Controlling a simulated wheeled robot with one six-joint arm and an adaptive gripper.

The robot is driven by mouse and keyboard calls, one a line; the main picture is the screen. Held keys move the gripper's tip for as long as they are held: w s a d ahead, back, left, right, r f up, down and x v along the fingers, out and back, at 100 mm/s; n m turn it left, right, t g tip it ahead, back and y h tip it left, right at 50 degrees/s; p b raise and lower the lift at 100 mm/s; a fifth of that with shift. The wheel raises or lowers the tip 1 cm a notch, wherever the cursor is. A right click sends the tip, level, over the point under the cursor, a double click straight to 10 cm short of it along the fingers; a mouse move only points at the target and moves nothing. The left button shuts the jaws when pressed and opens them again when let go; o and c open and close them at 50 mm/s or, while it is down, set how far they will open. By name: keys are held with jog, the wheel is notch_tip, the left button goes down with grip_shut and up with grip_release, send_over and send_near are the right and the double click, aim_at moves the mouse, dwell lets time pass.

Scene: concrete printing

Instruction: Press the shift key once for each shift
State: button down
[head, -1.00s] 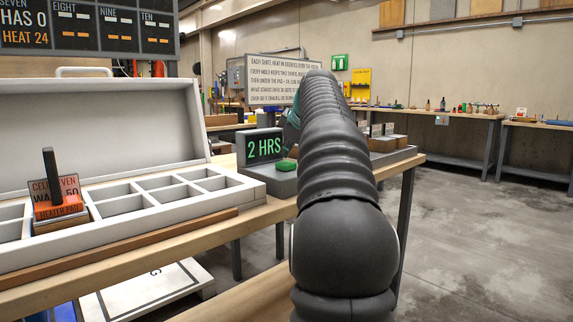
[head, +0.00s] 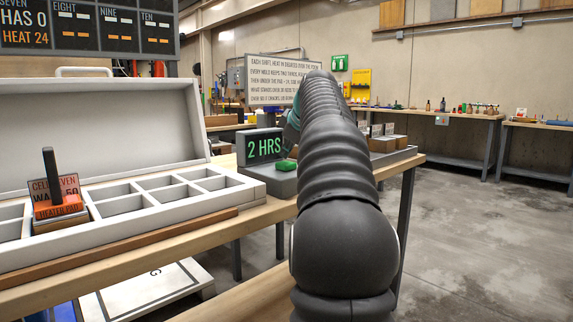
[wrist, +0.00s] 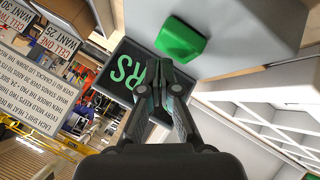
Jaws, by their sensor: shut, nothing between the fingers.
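The green shift key (head: 286,165) sits on a grey console beside a dark display (head: 262,147) that reads "2 HRS" in green. In the wrist view the green key (wrist: 180,41) lies just beyond my gripper (wrist: 153,90). The gripper's fingers are closed together, with nothing between them. The fingertips appear apart from the key and overlap the display (wrist: 120,75) in that view. In the head view my arm hides most of the gripper; only a bit of it shows near the display. Whether the key is pressed down cannot be told.
A white compartment tray (head: 120,205) with an open lid stands at left, holding an orange heater pad (head: 60,209) with a dark upright handle. A wall board (head: 90,25) shows cell readings. A sign (head: 268,80) stands behind the console. Small brown blocks (head: 383,144) sit right of my arm.

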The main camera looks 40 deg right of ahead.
aim_at(287, 163)
jog(key=shift+f, duration=0.3)
jog(key=shift+f+b, duration=0.5)
jog(key=shift+f, duration=0.1)
dwell(0.7)
jog(key=shift+r, duration=0.15)
jog(key=shift+r+p, duration=0.85)
jog(key=shift+p, duration=0.1)
notch_tip(287, 163, up, 5)
jog(key=p, duration=0.5)
jog(key=shift+d, duration=0.1)
dwell(0.8)
